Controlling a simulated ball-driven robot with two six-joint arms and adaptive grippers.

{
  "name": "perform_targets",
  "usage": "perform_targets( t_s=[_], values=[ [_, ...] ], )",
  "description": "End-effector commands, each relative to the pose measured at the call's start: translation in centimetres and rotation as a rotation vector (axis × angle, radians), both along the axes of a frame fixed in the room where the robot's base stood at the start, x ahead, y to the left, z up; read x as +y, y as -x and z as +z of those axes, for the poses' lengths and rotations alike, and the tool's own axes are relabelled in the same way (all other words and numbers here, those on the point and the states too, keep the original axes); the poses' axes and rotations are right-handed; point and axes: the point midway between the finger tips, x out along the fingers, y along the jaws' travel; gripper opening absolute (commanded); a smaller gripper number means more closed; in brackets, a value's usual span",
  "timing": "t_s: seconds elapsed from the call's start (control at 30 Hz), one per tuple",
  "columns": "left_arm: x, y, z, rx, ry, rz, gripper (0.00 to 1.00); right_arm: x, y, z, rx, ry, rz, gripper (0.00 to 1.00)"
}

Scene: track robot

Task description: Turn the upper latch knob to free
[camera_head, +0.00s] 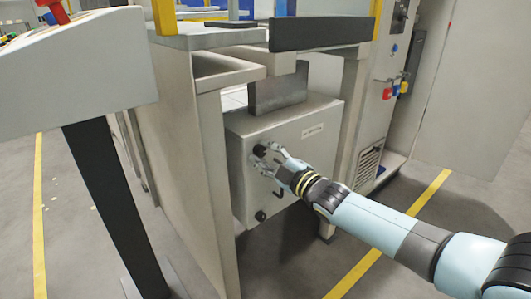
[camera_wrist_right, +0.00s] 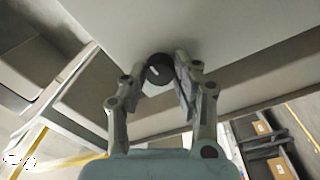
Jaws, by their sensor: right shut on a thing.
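The upper latch knob (camera_head: 260,150) is a small round black knob on the front door of a light grey cabinet (camera_head: 312,160). My right gripper (camera_head: 266,158) is at this knob, its fingers shut on it. In the right wrist view the black knob (camera_wrist_right: 159,70) sits between the two fingertips of my right gripper (camera_wrist_right: 162,78), with a pale mark on its face. A lower black knob (camera_head: 260,215) is on the same door, below the gripper. My left gripper is in neither view.
A grey side panel (camera_head: 180,150) stands just left of the cabinet, and a table edge (camera_head: 320,35) overhangs it. A slanted console (camera_head: 75,75) on a black post is at the left. Open floor with yellow lines (camera_head: 355,275) lies at the front right.

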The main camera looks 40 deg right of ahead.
Motion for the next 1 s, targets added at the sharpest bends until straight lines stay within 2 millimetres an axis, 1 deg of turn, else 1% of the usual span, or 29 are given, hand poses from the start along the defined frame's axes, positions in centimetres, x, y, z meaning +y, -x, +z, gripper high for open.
perform_targets(
  t_s=[0.23,0.67,0.7,0.83,0.87,1.0],
  values=[
    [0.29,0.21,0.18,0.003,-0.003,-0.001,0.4,-0.04,0.05,-0.13,0.007,-0.054,-0.001,0.0],
    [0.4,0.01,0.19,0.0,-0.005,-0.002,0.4,-0.02,0.06,-0.18,0.009,-0.062,-0.001,0.0],
    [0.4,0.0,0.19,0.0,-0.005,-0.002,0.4,-0.02,0.06,-0.18,0.009,-0.062,-0.001,0.33],
    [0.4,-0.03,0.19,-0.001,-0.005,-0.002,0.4,-0.01,0.04,-0.13,0.008,-0.061,-0.001,0.5],
    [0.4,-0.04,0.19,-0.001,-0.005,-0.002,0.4,0.0,0.03,-0.12,0.008,-0.061,-0.001,0.53],
    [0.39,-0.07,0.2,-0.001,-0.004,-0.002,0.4,0.01,0.03,-0.08,0.006,-0.061,0.0,0.53]
  ],
)
